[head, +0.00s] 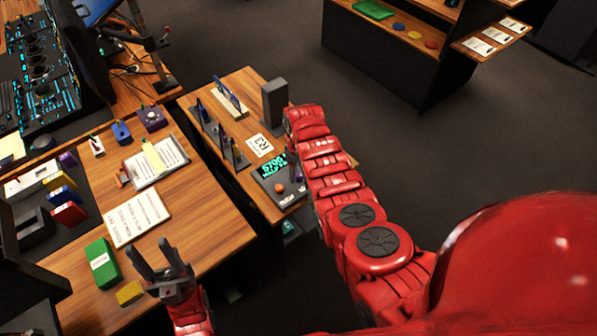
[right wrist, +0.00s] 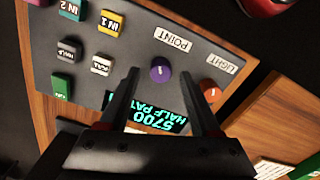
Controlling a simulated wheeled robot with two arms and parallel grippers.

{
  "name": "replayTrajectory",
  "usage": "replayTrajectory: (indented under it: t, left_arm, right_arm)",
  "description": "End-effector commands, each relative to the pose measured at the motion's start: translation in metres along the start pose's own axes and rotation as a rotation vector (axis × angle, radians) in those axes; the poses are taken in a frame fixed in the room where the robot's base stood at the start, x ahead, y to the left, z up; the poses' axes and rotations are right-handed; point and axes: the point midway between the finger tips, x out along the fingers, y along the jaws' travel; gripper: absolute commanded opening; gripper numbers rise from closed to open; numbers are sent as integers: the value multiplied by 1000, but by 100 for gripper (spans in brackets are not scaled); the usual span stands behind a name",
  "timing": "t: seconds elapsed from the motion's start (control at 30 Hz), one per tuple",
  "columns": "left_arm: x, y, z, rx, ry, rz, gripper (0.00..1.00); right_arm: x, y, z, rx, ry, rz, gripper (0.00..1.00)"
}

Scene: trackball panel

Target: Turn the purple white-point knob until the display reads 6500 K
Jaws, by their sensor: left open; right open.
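The purple knob (right wrist: 161,69), with a white mark, stands on the grey panel (right wrist: 190,45) under the label POINT. My right gripper (right wrist: 160,76) is open, its two fingers on either side of the knob in the picture; I cannot tell whether they touch it. The display (right wrist: 155,121) shows 5700 in cyan above partly hidden text; the fingers cover some of it. It also shows in the head view (head: 271,164). There my right arm hides the right gripper. My left gripper (head: 149,246) is open and empty over the desk's front edge.
An orange-red knob (right wrist: 209,90) labelled LIGHT sits close beside the right finger. Several coloured keys, including a yellow one (right wrist: 110,23), are on the panel's left. A green box (head: 102,263) and papers (head: 138,217) lie near my left gripper.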

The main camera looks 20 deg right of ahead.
Motion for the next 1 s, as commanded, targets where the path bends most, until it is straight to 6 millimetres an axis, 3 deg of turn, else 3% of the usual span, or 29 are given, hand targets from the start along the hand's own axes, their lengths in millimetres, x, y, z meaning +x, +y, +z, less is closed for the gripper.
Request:
replayTrajectory:
  t: [0.5,0.87,1.0]
  left_arm:
    - [-1,0,0,0,0,0,50]
    - [-1,0,0,0,0,0,50]
    - [-1,0,0,0,0,0,50]
  right_arm:
    - [8,0,1,-1,0,0,64]
    - [9,0,1,0,-1,0,0]
    - [8,-1,1,0,-1,0,0]
